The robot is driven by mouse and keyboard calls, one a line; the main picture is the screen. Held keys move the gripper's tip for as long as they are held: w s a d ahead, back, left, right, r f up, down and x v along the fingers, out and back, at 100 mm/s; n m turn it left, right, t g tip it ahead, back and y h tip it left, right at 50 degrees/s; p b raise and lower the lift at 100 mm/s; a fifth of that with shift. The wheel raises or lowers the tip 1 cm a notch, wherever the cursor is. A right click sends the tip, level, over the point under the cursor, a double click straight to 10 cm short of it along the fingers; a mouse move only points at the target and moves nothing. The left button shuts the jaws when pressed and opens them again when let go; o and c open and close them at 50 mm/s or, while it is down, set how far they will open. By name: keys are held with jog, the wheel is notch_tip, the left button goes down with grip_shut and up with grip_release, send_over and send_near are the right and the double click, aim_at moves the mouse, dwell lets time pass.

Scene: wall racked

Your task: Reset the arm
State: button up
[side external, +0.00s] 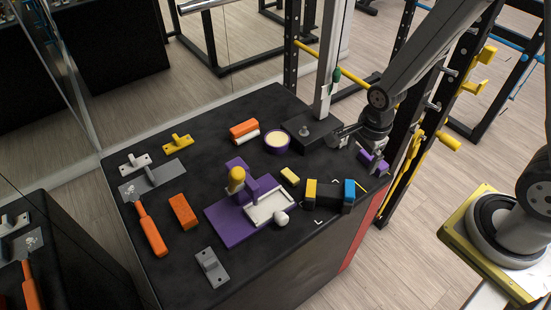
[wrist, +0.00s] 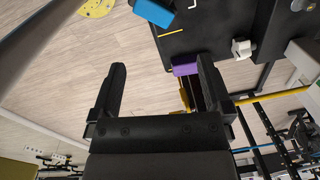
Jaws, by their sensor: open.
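My gripper (side external: 376,150) is at the right end of the black table (side external: 115,180), near its edge. In the wrist view my gripper (wrist: 161,72) has its two black fingers wide apart. Mostly floor shows between them, and nothing is held. A purple block (wrist: 185,69) shows at the table edge, close to the right fingertip in that view. It also shows beside my gripper in the side view (side external: 367,157), partly hidden. I cannot tell whether it touches the finger.
A purple base (side external: 222,222) with a yellow-topped post and white tray stands mid-table. A blue-and-yellow-ended black piece (side external: 330,195) lies to its right. Orange blocks (side external: 183,212), a round tub (side external: 277,141) and grey brackets (side external: 211,267) lie around. A rack upright (side external: 328,60) stands behind.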

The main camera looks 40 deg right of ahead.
notch_tip(320, 180, up, 8)
jog(key=s+d+n+t, duration=0.1)
jog(key=s+n, duration=0.1)
jog(key=n, duration=1.7)
jog(key=shift+s+n+t, duration=0.2)
jog(key=shift+n+t, duration=0.1)
jog(key=shift+t, duration=0.1)
jog(key=shift+r, duration=0.1)
